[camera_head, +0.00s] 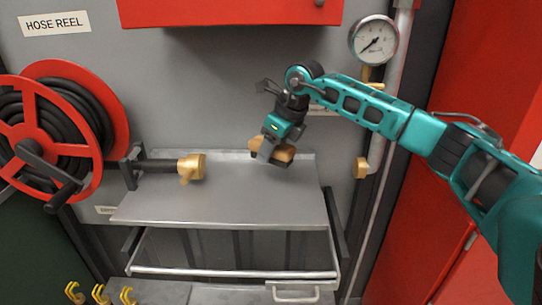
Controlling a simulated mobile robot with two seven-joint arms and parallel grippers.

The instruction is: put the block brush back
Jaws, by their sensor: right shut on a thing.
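The block brush (284,154), with a tan wooden body, is in the camera_head view near the back right of the grey metal shelf (215,204). My right gripper (273,146) is above the shelf, pointing down, and is shut on the brush. The jaws hide part of the brush, and its underside is hard to see. I cannot tell whether the brush touches the shelf or is held just above it. My left gripper is not in view.
A brass nozzle (191,168) sticks out over the shelf's left side, near a red hose reel (62,135). A pressure gauge (374,41) and pipe are at the right. Several yellow hooks (101,294) are at the lower left. The shelf's middle is clear.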

